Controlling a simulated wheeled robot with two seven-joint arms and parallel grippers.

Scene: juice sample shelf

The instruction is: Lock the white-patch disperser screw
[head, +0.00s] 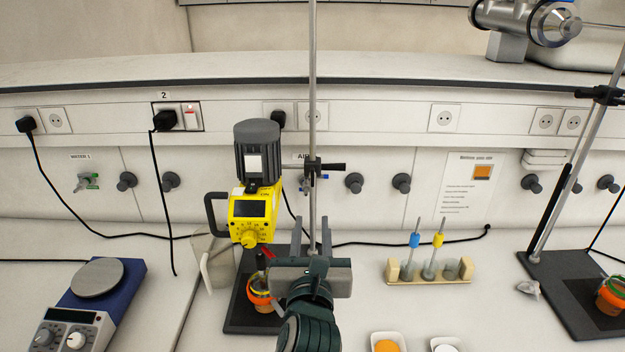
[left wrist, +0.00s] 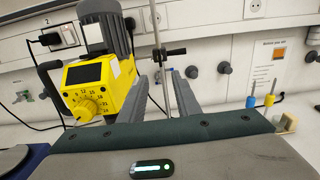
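The disperser (head: 249,212) has a yellow body and a grey motor with a white patch (head: 254,164). It hangs beside a vertical metal rod (head: 313,80). A black clamp screw (head: 330,167) sticks out to the right of the rod, level with the motor's lower part. The disperser (left wrist: 117,85) and screw (left wrist: 172,51) also show in the left wrist view. My left gripper (head: 312,232) is open and empty, with its fingers pointing up below the screw. Its two fingers (left wrist: 168,80) stand apart in the wrist view, not touching the screw. My right gripper is not in view.
An orange-rimmed container (head: 260,290) stands under the disperser, with a pale jug (head: 215,262) to its left. A blue hotplate (head: 90,300) is at left. A small tool rack (head: 430,279) and another stand (head: 560,285) are at right. A shelf edge runs behind.

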